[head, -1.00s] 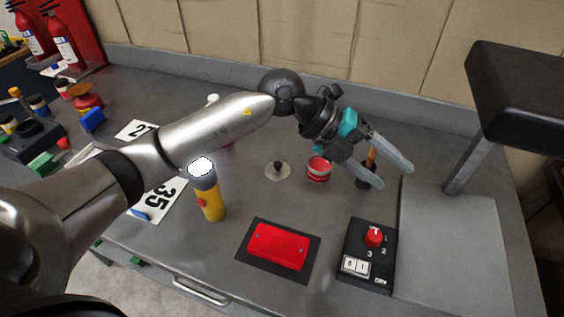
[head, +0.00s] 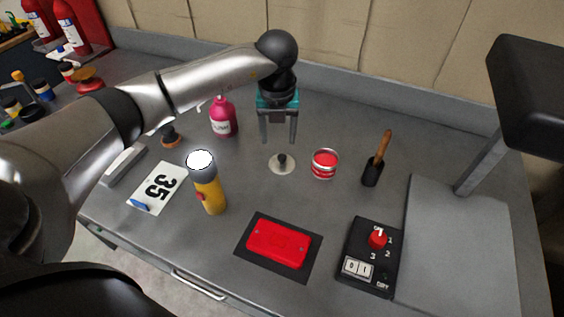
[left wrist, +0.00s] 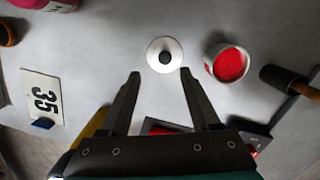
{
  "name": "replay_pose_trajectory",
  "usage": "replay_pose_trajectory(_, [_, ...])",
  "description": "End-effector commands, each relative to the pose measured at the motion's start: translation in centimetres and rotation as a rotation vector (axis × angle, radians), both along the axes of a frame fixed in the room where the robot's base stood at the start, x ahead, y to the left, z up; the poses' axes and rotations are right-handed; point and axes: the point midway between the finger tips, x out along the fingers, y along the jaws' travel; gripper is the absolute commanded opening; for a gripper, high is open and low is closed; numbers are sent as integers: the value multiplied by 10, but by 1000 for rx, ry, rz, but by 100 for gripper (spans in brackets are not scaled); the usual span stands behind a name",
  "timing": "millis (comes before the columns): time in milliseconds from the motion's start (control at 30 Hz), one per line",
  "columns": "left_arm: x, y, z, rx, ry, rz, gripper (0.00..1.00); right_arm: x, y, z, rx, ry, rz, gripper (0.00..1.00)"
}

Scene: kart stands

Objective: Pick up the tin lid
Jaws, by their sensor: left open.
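The tin lid (head: 282,164) is a pale round disc with a dark knob, lying flat on the grey table in the head view. In the left wrist view the lid (left wrist: 164,54) shows just beyond the fingertips, centred between them. My left gripper (head: 279,141) points down above and a little behind the lid. Its fingers are apart and empty, and they do not touch the lid; they also show in the left wrist view (left wrist: 160,73). The red and white tin (head: 325,163) stands open just right of the lid, with red inside. My right gripper is in neither view.
A pink bottle (head: 223,117) stands left of the gripper. A yellow torch (head: 210,196) stands front left near the number 35 card (head: 157,188). A red box (head: 279,243) and a switch box (head: 369,257) are in front.

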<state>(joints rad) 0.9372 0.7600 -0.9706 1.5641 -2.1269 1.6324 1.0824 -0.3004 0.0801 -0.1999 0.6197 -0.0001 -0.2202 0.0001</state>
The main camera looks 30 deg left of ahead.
Motion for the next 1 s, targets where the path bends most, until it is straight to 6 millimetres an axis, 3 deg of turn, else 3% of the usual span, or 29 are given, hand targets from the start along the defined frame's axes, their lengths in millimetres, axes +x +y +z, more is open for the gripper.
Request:
replay_pose_trajectory(100, [2, 0, -16, -1, 0, 0, 63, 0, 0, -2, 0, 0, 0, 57])
replay_pose_trajectory(333, [4, -2, -32, -2, 1, -2, 63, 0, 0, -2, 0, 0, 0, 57])
replay_pose_trajectory(600, [10, -5, -70, -2, 1, -1, 63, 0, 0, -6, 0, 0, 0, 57])
replay_pose_trajectory(900, [11, -4, -75, -2, -1, -2, 63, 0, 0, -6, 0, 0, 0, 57])
replay_pose_trajectory(1000, [11, -4, -75, -2, -1, -2, 53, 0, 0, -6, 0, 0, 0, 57])
